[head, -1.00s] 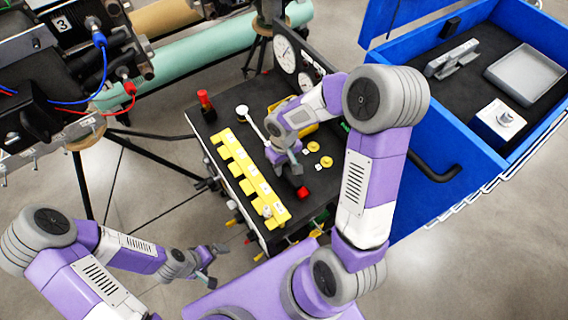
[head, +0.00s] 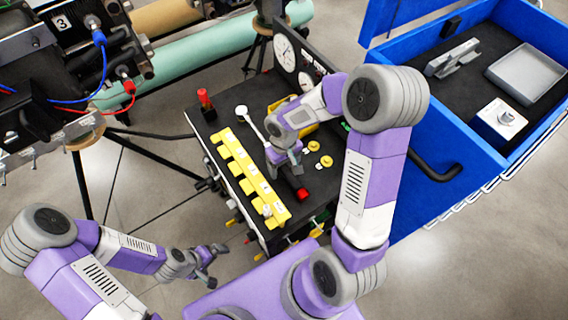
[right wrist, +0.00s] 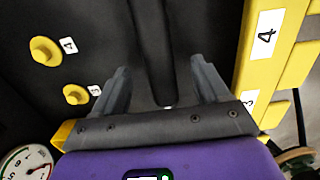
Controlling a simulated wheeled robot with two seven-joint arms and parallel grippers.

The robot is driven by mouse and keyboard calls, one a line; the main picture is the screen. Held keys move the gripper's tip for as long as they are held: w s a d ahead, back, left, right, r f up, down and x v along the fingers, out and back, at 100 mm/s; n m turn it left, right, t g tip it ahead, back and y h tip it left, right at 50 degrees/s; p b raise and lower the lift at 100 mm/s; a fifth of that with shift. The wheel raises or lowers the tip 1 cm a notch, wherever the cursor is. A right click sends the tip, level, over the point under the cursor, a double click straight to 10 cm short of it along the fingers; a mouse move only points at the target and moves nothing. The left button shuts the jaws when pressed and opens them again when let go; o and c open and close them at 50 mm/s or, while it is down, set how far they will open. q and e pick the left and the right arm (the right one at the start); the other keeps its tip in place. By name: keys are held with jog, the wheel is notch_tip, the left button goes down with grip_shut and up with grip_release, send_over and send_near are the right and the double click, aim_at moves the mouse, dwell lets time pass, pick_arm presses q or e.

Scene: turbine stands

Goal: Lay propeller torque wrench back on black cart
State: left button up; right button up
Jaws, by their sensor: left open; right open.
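The torque wrench (head: 242,112) has a pale round head and a thin shaft, and it lies along the top of the black cart (head: 226,123). The shaft runs toward my right gripper (head: 284,165), which hides part of it in the head view. In the right wrist view, my right gripper (right wrist: 160,88) is open. A dark bar (right wrist: 153,45), probably the wrench handle, lies between its two fingers, with gaps showing on both sides. My left gripper (head: 212,265) is open and empty, low and left of the cart.
A yellow numbered rack (head: 248,175) runs along the cart's left side. A blue cart (head: 440,135) stands to the right.

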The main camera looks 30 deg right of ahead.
jog(key=shift+r, duration=0.1)
jog(key=shift+w+r+p, duration=0.2)
jog(key=shift+r+p, duration=2.6)
jog(key=shift+r, duration=0.7)
